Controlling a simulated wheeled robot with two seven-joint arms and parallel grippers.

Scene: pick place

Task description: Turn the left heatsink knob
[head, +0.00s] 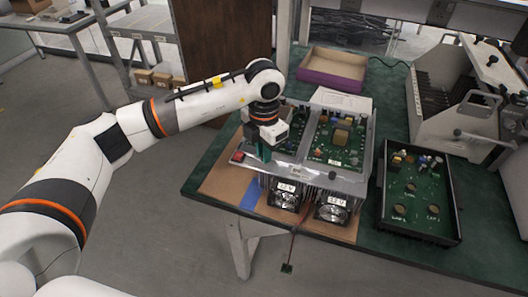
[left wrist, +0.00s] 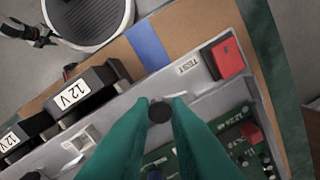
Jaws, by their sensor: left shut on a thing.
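The heatsink unit (head: 350,180) is a grey metal frame holding two green circuit boards, with two 12 V fans below its front edge. My left gripper (head: 264,153) points down at the left part of its front ledge. In the left wrist view, the green fingers (left wrist: 159,112) are shut on a small black round knob (left wrist: 159,111), which shows between the fingertips. In the head view the gripper hides this knob. Another small dark knob (head: 332,175) sits further right on the ledge. My right gripper is not in view.
A red TEST switch (left wrist: 228,58) is beside the fingers; it also shows in the head view (head: 238,156). A black open tray with a board (head: 456,226) stands to the right. A purple box (head: 322,80) and a grey machine (head: 455,110) stand behind. A wire hangs off the front edge.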

